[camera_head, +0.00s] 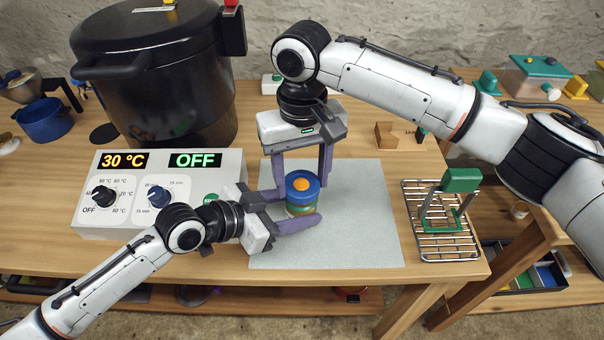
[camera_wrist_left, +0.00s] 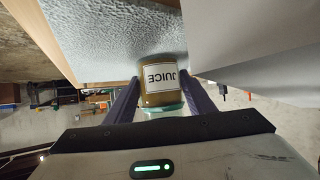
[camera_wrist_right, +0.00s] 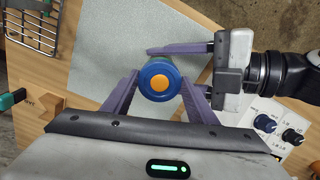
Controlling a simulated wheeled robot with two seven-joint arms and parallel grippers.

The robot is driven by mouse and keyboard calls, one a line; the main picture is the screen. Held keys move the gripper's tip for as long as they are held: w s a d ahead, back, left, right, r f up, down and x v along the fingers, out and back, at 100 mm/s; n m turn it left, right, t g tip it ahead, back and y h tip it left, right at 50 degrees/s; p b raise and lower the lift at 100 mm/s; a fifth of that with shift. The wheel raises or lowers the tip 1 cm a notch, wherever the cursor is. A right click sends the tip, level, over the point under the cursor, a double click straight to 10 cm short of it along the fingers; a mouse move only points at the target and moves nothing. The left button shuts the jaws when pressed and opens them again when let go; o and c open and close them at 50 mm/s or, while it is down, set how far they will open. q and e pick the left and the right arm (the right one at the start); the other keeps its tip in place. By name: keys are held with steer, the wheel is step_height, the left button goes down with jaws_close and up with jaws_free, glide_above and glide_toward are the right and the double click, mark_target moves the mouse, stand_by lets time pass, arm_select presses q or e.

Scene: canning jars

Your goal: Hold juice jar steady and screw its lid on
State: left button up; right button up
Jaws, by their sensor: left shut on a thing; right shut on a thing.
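The juice jar (camera_wrist_left: 165,82) stands upright on the grey mat (camera_head: 345,225), its JUICE label facing the left wrist camera. A blue lid with an orange centre (camera_head: 301,184) sits on top of the jar; it also shows in the right wrist view (camera_wrist_right: 148,88). Whether it is fully seated I cannot tell. My left gripper (camera_head: 300,207) is shut on the jar body from the left, one finger on each side. My right gripper (camera_head: 303,178) comes from above and behind, its fingers shut on the lid. The fingers hide parts of the jar.
A control box (camera_head: 218,166) reading 30 °C and OFF stands left of the mat, before a large black pot (camera_head: 170,95). A wire rack (camera_head: 447,240) with a green-handled tool (camera_head: 458,181) lies to the right. The mat's right side is clear.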

steer(key=shift+f, duration=0.25)
stand_by(0.5)
steer(key=shift+o, duration=1.1)
steer(key=c, duration=0.4)
steer(key=m, duration=0.4)
steer(key=shift+a+m, duration=0.1)
steer(key=shift+m, duration=0.2)
steer(key=shift+a+m, duration=0.1)
steer(key=shift+m, duration=2.2)
